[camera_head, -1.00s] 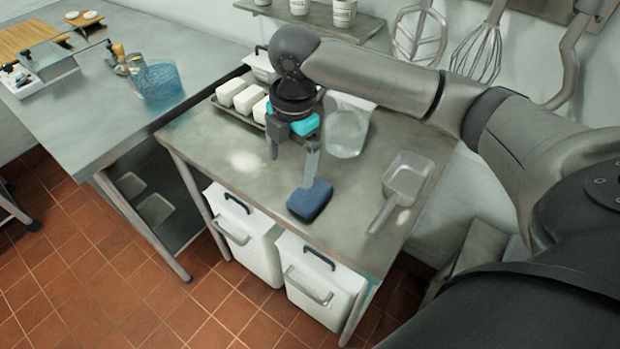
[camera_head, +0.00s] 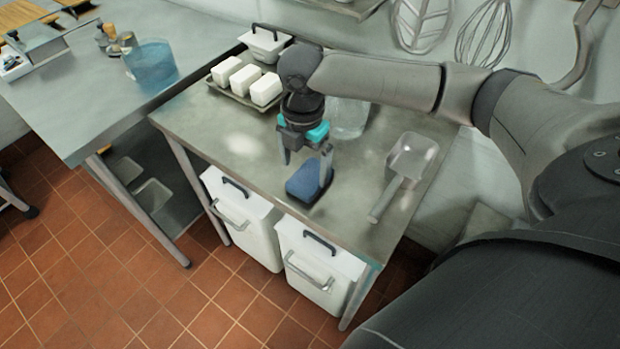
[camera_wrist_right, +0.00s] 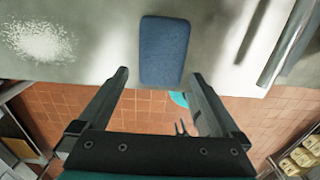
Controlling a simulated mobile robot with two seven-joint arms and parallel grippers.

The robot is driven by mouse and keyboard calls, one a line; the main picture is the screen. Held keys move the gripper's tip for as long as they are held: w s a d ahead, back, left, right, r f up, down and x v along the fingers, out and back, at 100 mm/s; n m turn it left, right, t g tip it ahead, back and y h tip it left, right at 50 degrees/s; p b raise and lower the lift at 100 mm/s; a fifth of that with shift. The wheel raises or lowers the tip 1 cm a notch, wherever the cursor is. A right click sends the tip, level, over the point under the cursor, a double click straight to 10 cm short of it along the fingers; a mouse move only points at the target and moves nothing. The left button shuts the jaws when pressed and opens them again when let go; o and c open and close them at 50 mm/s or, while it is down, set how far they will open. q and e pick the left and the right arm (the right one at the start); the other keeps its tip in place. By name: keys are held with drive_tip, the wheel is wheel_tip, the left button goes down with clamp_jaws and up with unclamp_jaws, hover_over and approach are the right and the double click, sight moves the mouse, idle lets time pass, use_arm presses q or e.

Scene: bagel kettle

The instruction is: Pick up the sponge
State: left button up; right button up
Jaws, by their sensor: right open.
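The blue sponge (camera_head: 304,181) lies flat on the metal table (camera_head: 215,131), near its front edge. My right gripper (camera_head: 307,172) is open and hangs just above the sponge, fingers pointing down. In the head view one finger overlaps the sponge's right side. In the right wrist view the sponge (camera_wrist_right: 164,51) lies beyond the tips of the two spread fingers (camera_wrist_right: 157,74), roughly between their lines, with nothing held. I cannot tell the exact height gap. My left gripper is not in view.
A metal scoop (camera_head: 403,171) lies right of the sponge. A clear container (camera_head: 349,118) stands behind the gripper. A tray of white blocks (camera_head: 243,78) is at the back left. White bins (camera_head: 243,223) stand under the table. A white powdery patch (camera_head: 241,145) lies left of the sponge.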

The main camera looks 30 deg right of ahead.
sight(306, 179)
wheel_tip(306, 179, down, 4)
drive_tip(key=shift+s+d+f+b, duration=0.1)
drive_tip(key=shift+f+b, duration=0.15)
drive_tip(key=shift+b, duration=0.2)
drive_tip(key=shift+c, duration=0.2)
drive_tip(key=c, duration=1.1)
drive_tip(key=shift+r, duration=0.1)
wheel_tip(306, 179, up, 20)
drive_tip(key=p, duration=0.4)
